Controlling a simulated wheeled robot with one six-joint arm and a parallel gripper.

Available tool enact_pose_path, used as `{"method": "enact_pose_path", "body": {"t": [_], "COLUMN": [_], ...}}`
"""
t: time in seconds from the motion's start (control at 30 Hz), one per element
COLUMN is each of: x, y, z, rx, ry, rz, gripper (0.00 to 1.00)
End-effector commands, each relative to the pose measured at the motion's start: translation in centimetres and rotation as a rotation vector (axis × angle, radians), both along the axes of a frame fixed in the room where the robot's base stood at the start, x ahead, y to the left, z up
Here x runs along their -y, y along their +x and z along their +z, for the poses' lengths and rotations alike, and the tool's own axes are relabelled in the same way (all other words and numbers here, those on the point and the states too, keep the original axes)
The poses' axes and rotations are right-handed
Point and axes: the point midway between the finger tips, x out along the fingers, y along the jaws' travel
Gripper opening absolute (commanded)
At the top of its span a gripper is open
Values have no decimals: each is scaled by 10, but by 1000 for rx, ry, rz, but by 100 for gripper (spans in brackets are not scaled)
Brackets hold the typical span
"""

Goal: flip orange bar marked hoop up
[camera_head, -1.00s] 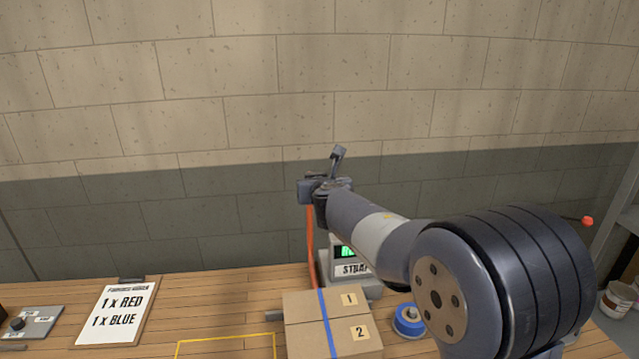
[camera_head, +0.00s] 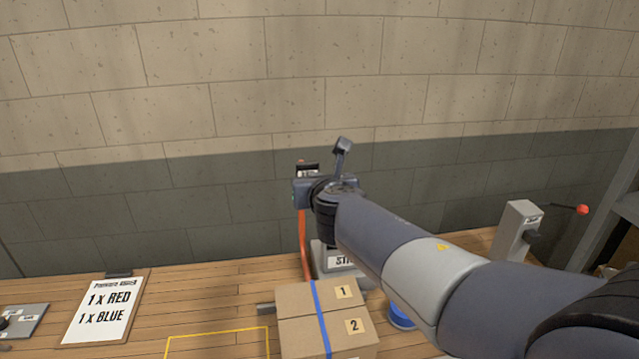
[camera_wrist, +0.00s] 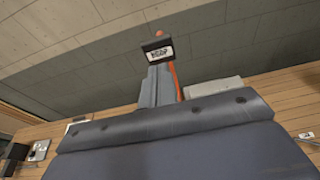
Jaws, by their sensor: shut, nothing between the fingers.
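The orange bar (camera_head: 303,238) stands about upright behind the cardboard box, with a dark head (camera_head: 308,168) at its top. In the wrist view the head carries a white label (camera_wrist: 159,53) that seems to read HOOP, and the orange bar (camera_wrist: 175,80) runs down behind it. My gripper (camera_wrist: 159,70) is shut and empty. Its grey fingers end just under the label in the wrist view; I cannot tell whether they touch the bar. In the head view my gripper (camera_head: 302,190) overlaps the bar's upper part, and the head shows just above it.
A cardboard box (camera_head: 297,332) with a blue strap sits in front of the bar. A grey unit labelled STRAP (camera_head: 330,262) stands behind it, partly hidden. A blue roll (camera_head: 400,316) lies right of the box. A grey post (camera_head: 515,230) with a red-knobbed lever stands further right.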

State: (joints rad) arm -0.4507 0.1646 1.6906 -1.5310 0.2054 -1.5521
Motion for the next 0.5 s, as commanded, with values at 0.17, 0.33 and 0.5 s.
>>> {"method": "enact_pose_path", "body": {"t": [0.17,0.33,0.5], "x": [4,5,5], "y": [-17,-23,-23], "z": [5,4,4], "rx": [-1,-3,-3], "ry": [1,0,0], "rz": [1,0,0], "gripper": [0,0,0]}}
